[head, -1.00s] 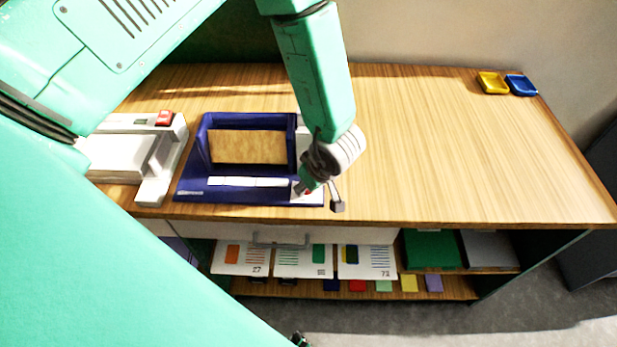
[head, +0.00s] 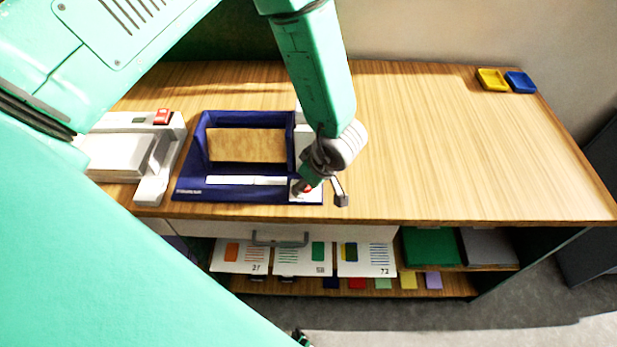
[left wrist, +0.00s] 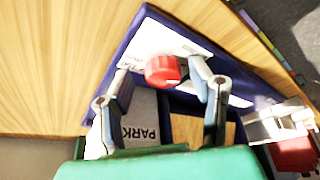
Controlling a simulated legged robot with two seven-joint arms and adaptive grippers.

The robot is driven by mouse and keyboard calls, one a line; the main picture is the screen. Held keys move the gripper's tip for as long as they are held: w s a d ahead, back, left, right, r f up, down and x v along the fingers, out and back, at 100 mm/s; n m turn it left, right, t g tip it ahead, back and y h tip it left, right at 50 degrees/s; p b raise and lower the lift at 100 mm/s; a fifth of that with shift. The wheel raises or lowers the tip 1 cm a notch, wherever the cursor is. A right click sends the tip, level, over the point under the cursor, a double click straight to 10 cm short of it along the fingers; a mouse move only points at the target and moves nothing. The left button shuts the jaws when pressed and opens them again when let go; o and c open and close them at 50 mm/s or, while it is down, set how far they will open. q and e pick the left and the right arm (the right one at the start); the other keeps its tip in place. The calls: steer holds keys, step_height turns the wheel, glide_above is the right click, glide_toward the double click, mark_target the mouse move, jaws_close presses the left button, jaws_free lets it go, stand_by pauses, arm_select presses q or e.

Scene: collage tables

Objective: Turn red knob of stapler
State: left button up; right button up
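The stapler (head: 235,194) is a dark blue device with a tan opening, near the table's front edge in the head view. Its red knob (head: 308,188) sits on a white plate at the right front corner, partly hidden by my left gripper (head: 323,190). In the left wrist view, the red knob (left wrist: 163,70) with a white mark lies between the fingertips of my left gripper (left wrist: 160,70). The fingers are open on either side of it, with a visible gap on the left and a narrower one on the right.
A white device (head: 155,170) with a red part stands left of the stapler. Yellow (head: 491,80) and blue (head: 521,83) trays lie at the back right. The right half of the table (head: 440,150) is clear. Cards (head: 302,258) lie on the shelf below.

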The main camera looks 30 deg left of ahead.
arm_select(q)
steer(key=shift+s+d+r, duration=0.1)
steer(key=shift+r, duration=0.35)
steer(key=w+v, duration=0.1)
steer(key=v, duration=1)
steer(key=shift+s, duration=0.4)
steer(key=shift+d, duration=0.1)
steer(key=shift+f, duration=0.1)
